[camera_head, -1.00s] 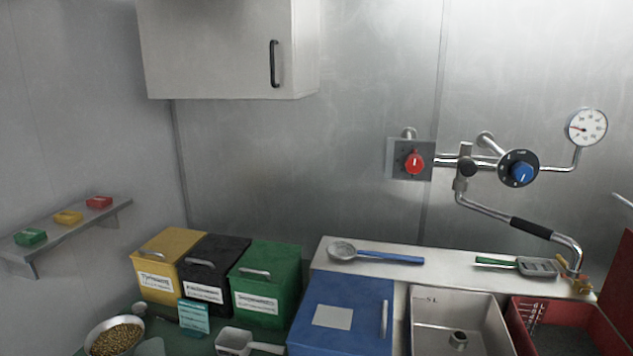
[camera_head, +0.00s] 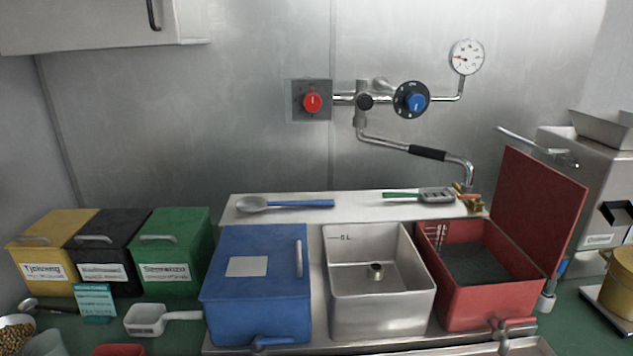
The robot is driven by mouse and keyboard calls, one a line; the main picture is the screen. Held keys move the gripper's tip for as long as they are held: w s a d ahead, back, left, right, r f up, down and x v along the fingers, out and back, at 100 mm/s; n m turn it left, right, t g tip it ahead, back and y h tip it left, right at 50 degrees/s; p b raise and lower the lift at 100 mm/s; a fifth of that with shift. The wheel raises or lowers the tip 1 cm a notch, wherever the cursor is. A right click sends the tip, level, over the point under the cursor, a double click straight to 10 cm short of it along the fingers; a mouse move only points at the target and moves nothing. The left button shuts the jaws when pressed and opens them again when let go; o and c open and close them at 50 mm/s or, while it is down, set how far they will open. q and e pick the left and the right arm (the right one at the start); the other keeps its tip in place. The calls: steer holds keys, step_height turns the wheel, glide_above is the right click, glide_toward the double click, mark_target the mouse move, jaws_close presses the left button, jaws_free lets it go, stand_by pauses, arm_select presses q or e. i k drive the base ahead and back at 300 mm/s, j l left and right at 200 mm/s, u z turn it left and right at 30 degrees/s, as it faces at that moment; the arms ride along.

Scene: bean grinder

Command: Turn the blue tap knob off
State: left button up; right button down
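The blue tap knob (camera_head: 416,102) sits on a round black dial plate (camera_head: 411,99) on the wall pipe, right of centre in the head view. A white mark shows on the knob, but its exact setting is too small to read. A red knob (camera_head: 312,102) on a square grey plate is to its left. The tap spout with a black grip (camera_head: 427,153) runs down to the right from the pipe. Neither of my grippers is in view.
Below the tap stand a closed blue bin (camera_head: 259,328), an open steel basin (camera_head: 380,315) and a red bin (camera_head: 484,307) with its lid raised. A pressure gauge (camera_head: 467,57) is above right of the knob. The wall around the knob is free.

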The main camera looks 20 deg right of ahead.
mark_target(414, 102)
steer(key=z, duration=1)
